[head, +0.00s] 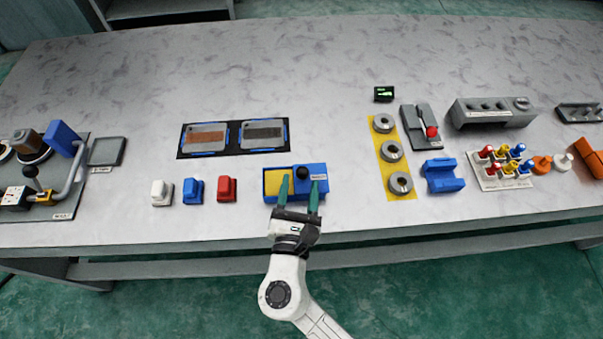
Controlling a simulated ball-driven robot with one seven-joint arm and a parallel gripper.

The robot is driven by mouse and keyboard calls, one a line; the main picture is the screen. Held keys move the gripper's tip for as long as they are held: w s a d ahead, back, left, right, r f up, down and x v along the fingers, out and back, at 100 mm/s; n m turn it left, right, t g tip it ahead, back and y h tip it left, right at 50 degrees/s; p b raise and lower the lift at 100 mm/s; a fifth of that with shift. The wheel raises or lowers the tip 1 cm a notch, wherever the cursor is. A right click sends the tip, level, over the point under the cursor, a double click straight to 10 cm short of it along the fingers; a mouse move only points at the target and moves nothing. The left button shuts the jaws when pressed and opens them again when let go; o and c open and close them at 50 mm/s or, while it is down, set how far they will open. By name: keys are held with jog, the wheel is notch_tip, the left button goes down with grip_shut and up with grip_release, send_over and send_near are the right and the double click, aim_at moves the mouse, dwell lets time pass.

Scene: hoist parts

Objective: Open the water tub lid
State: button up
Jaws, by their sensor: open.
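The blue water tub (297,201) sits near the front edge of the table, in the middle of the head view. Its left part shows a yellow surface (274,182). A blue lid (318,170) with a round black knob (302,172) and a small white label covers the right part. My gripper (300,183) is open, reaching over the tub from the front. Its two green fingers stand on either side of the knob, apart from each other. I cannot tell how high the fingertips are above the lid or whether they touch it. Nothing is between the fingers except perhaps the knob.
White (162,192), blue (194,190) and red (227,189) blocks stand left of the tub. A black mat with two plates (235,149) lies behind. A yellow strip with grey rings (391,152) and a blue holder (442,175) are to the right.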

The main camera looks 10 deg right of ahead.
jog(key=v, duration=0.6)
jog(key=shift+s+a, duration=0.1)
jog(key=shift+s, duration=0.2)
